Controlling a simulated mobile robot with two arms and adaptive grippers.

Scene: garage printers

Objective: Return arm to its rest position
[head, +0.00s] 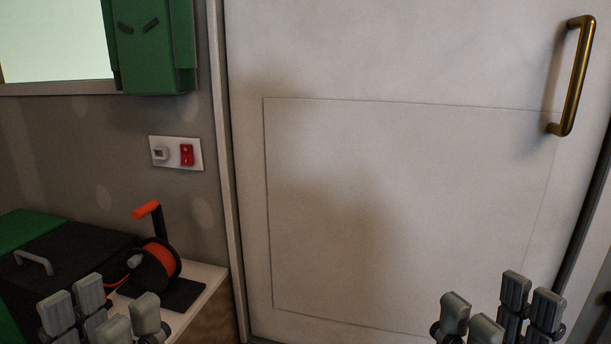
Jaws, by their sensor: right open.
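My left gripper (101,314) shows at the bottom left edge, its grey padded fingers pointing up. The finger pairs stand apart with nothing between them. My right gripper (500,312) shows at the bottom right, also open and empty, in front of the white door's lower part. Only the finger ends of both grippers are in view; the rest of both arms is below the frame.
A white door (400,200) with a brass handle (575,75) fills the middle and right. At the lower left, a red cable reel (158,265) and a black-and-green case (70,255) sit on a bench (205,295), behind my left gripper. A wall plate (175,153) has a red switch.

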